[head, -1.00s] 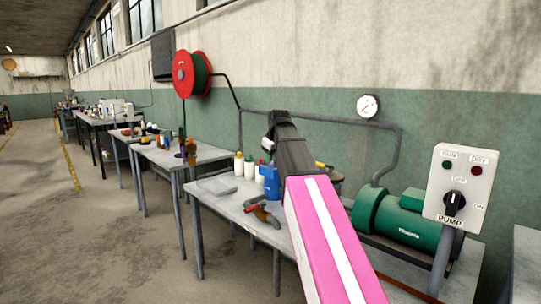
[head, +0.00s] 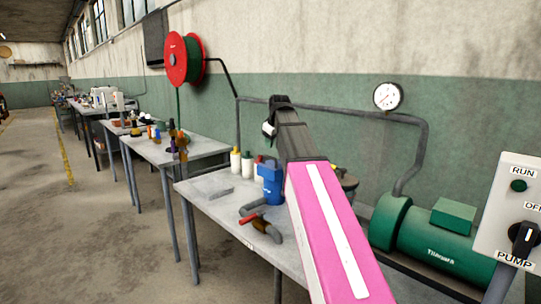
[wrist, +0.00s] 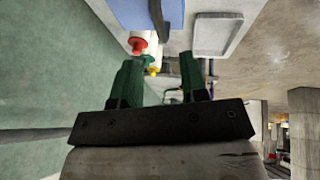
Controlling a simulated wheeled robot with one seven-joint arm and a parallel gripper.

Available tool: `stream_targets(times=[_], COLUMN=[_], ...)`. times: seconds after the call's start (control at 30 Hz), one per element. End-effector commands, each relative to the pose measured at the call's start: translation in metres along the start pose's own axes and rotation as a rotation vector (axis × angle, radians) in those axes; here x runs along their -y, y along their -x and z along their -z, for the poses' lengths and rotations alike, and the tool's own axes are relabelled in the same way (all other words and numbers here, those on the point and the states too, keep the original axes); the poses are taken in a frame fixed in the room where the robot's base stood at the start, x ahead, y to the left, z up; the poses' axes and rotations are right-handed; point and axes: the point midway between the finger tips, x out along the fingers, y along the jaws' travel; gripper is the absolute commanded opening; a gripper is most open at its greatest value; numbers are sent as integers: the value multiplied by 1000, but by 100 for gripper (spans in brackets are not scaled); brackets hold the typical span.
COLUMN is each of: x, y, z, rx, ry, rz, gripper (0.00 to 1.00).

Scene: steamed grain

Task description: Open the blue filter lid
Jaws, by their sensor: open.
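The blue filter (head: 271,182) stands upright on the near table, just left of my pink arm in the head view. Its top looks closed, though the lid cannot be told apart clearly from the body. In the wrist view a blue surface, likely the filter (wrist: 145,12), shows at the top edge, cut off by the frame. My gripper (wrist: 160,78) has two green fingers spread apart with nothing between them. It is apart from the blue surface. In the head view the fingers are hidden or too small to make out.
White bottles (head: 236,162) stand behind the filter, and a clear flat tray (head: 208,188) lies to its left. A pipe with a red handle (head: 262,220) lies in front. A green pump (head: 425,238) and a switch box (head: 515,215) are at right.

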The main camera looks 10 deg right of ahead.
Motion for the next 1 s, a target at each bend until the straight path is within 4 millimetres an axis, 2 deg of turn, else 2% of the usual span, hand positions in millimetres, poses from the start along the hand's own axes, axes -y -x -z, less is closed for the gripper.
stream_targets(times=[0.2, 0.43, 0.6, 0.9, 0.97, 1.0], x=[0, 0, 0, 0, 0, 0], y=[-38, -66, -75, -77, -77, -76], z=[0, 0, 0, 0, 0, 0], rx=[2, 1, 0, 0, 0, 0], ry=[0, 0, 0, 0, 0, 0], rz=[1, 0, 0, 0, 0, 0], gripper=[40, 40, 40, 40, 24, 11])
